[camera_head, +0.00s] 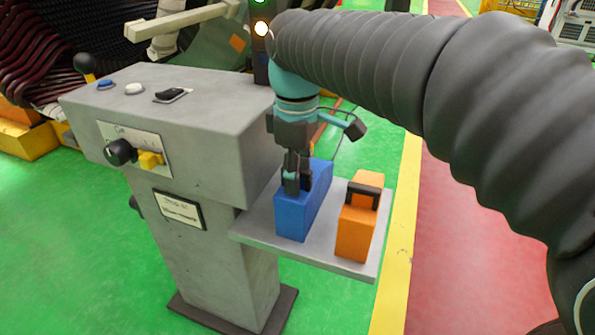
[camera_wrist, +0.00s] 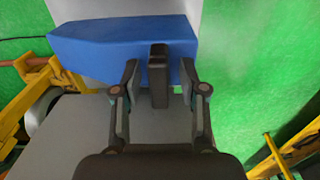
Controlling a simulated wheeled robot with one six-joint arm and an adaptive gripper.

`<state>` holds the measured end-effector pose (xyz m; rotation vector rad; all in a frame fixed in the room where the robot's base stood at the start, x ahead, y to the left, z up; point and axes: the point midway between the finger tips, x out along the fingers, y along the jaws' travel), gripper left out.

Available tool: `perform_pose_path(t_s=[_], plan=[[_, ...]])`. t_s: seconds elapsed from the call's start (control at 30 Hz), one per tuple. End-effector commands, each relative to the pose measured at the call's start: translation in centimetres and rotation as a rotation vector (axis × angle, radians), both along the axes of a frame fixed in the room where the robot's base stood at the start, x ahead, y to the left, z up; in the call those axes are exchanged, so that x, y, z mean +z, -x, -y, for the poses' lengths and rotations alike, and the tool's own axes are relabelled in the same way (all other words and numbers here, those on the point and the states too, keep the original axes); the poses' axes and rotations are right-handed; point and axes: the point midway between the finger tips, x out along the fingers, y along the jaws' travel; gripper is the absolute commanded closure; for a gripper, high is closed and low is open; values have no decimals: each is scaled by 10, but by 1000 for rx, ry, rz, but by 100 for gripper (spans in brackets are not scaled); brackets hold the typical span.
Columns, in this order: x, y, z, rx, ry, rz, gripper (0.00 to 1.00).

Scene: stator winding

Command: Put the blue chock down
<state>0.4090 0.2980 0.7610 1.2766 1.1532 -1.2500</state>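The blue chock (camera_head: 306,205) stands on the grey shelf (camera_head: 270,240) at the side of the control pedestal, and appears to rest on it. In the wrist view the blue chock (camera_wrist: 100,42) lies across the top, with its black handle (camera_wrist: 158,75) pointing toward me. My gripper (camera_head: 298,180) is at the chock's handle. In the wrist view my gripper (camera_wrist: 158,88) has its two fingers apart, one on each side of the handle, with a visible gap on both sides. The chock's underside is hidden.
An orange chock (camera_head: 357,228) with a black handle stands on the same shelf, just right of the blue one. The grey control pedestal (camera_head: 190,120) with buttons and a knob is close on the left. Yellow bars (camera_wrist: 40,90) show at the wrist view's left edge.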

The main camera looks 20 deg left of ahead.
Motion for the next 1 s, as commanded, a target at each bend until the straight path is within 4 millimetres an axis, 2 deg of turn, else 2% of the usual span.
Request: perform_pose_path(t_s=[0.23, 0.37, 0.47, 0.8, 1.0], plan=[[1, 0, 0, 0, 0, 0, 56], [9, 0, 0, 0, -1, 1, 56], [24, 0, -1, 0, -2, 2, 56], [91, 1, -1, 0, -2, 2, 56], [115, 2, -1, 0, 0, 1, 56]])
